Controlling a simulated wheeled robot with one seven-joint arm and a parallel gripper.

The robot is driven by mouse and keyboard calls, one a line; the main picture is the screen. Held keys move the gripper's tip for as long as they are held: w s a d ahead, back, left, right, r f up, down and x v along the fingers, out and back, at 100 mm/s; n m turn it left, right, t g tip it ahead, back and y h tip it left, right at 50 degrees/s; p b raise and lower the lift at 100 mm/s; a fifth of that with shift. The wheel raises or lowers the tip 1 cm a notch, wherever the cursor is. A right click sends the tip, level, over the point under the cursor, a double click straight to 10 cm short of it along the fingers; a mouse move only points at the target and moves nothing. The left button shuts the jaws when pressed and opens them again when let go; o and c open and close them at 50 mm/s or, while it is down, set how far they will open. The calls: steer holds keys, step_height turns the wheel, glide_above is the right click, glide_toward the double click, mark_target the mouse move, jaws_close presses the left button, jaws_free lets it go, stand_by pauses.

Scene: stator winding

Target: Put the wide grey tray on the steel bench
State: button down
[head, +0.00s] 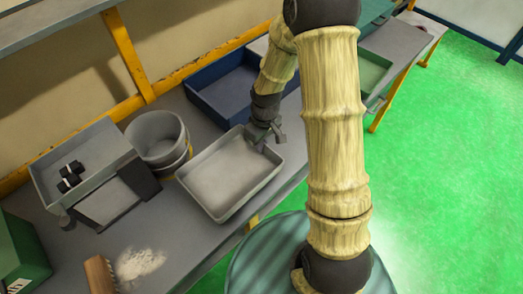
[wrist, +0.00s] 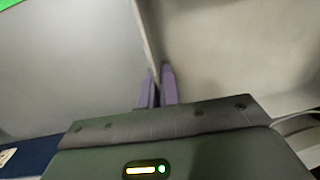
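The wide grey tray (head: 225,182) is shallow, rectangular and empty. It appears in the head view on the grey bench (head: 200,247), near the front edge; I cannot tell whether its underside touches the bench. My gripper (head: 270,136) is at the tray's far right rim. In the wrist view, the two purple fingertips of my gripper (wrist: 158,88) are close together on either side of the thin tray wall (wrist: 149,42), closed on it. The contact low on the fingers is hidden by the gripper body.
A round grey bucket (head: 155,137) stands close left of the tray. A blue bin (head: 212,97) is behind it. A grey bin with dark parts (head: 100,150) is farther left. A brush (head: 100,275) and pale powder (head: 138,262) lie at front left. Green floor (head: 440,150) is open at right.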

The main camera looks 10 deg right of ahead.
steer(key=shift+f, duration=2.1)
steer(key=c, duration=1.6)
jaws_free()
steer(key=r, duration=1.2)
steer(key=shift+w+d+r+b, duration=0.1)
steer(key=shift+w+d+b, duration=0.15)
steer(key=shift+d+b, duration=0.15)
